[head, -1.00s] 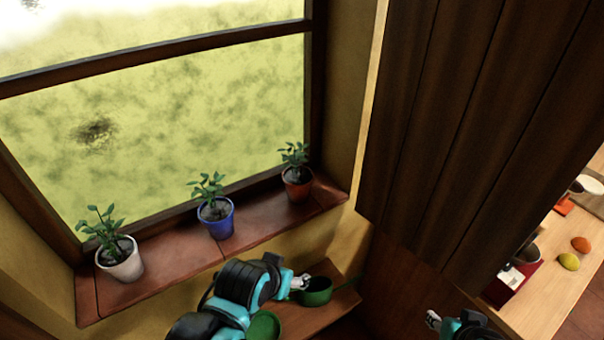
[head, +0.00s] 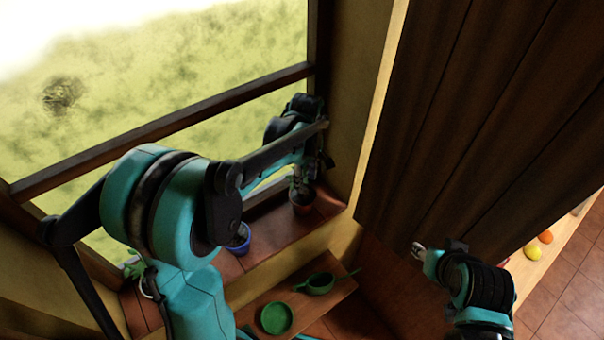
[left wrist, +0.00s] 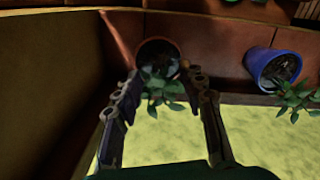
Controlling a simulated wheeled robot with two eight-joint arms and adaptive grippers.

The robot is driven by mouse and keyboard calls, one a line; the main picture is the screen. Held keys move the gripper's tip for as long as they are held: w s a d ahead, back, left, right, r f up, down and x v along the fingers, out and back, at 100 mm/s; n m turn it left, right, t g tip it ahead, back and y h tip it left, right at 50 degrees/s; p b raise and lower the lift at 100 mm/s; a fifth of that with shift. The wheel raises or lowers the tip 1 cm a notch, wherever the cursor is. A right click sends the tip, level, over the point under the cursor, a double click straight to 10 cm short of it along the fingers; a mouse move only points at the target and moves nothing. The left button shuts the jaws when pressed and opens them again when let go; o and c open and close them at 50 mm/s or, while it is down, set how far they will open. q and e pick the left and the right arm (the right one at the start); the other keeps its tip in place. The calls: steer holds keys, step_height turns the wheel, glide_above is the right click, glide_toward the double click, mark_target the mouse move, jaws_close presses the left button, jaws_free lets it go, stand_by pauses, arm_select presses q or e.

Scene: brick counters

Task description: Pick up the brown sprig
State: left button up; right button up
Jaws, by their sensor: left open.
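The brown sprig, a green-leaved plant in a reddish-brown pot (head: 304,202), stands upright at the right end of the windowsill. In the left wrist view the pot (left wrist: 151,47) and its leaves (left wrist: 163,90) appear upper centre. My left gripper (left wrist: 166,77) is open, with one finger on each side of the leaves; I cannot tell whether either finger touches the plant. In the head view the left gripper (head: 312,172) is at the plant, partly hidden by its own arm. My right gripper (head: 418,248) is far to the right of the sill, too small to read.
A blue pot (head: 240,241) with a plant stands left on the sill, partly behind my arm. A dark wooden panel (head: 465,110) stands right of the window.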

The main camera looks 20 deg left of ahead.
mark_target(307, 189)
arm_select(q)
steer(key=shift+w+f, duration=0.1)
steer(key=shift+w, duration=0.1)
step_height(307, 189, down, 8)
steer(key=shift+s+d+r, duration=0.1)
steer(key=shift+d+r, duration=0.05)
steer(key=shift+r, duration=0.1)
steer(key=c, duration=0.9)
